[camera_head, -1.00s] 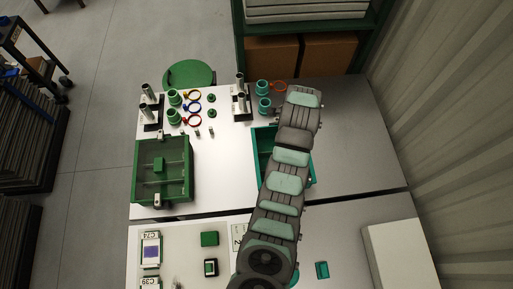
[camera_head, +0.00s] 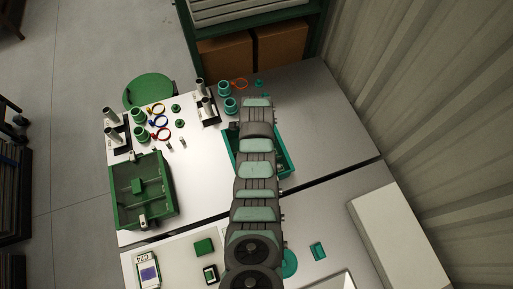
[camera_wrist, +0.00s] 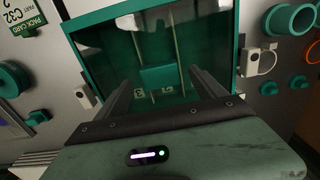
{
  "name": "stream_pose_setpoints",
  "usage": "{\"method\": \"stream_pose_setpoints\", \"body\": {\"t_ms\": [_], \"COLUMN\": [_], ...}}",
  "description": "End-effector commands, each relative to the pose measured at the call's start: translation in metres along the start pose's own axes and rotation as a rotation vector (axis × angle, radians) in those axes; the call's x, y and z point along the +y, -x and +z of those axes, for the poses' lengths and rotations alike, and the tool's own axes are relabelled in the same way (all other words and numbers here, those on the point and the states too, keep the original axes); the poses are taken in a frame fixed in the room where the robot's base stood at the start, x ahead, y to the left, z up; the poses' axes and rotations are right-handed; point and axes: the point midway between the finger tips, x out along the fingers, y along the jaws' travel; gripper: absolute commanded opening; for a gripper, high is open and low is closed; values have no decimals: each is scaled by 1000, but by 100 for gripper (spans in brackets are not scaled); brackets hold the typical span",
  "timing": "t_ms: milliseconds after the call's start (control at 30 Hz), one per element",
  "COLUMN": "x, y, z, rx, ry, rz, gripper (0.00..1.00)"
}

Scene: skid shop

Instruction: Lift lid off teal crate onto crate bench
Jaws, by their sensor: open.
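The teal crate (camera_head: 284,163) stands on the white bench, mostly hidden under my arm in the head view. In the wrist view the teal crate (camera_wrist: 105,18) fills the upper middle, with a dark see-through lid (camera_wrist: 115,55) and a teal block handle (camera_wrist: 160,78) at its centre. Pale latches (camera_wrist: 258,61) sit at the crate's left and right sides. My gripper (camera_wrist: 162,88) is open and empty, its two fingers apart and pointing toward the lid, either side of the handle in the picture. I cannot tell how far above the handle they are. The gripper is hidden in the head view.
A green crate (camera_head: 118,205) with a clear lid stands left. Teal cups (camera_head: 229,105), green cups (camera_head: 140,134) and coloured rings (camera_head: 162,133) stand at the back. The front bench holds green blocks (camera_head: 204,247) and a pale box (camera_head: 398,240). A green stool (camera_head: 148,91) is behind.

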Motion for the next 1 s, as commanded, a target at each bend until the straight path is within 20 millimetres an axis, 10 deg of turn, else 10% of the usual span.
{"method": "stream_pose_setpoints", "body": {"t_ms": [533,1000], "x": [0,0], "y": [-18,-18], "z": [0,0], "rx": [1,1], "ry": [1,1], "rz": [-2,-2], "gripper": [80,42]}}
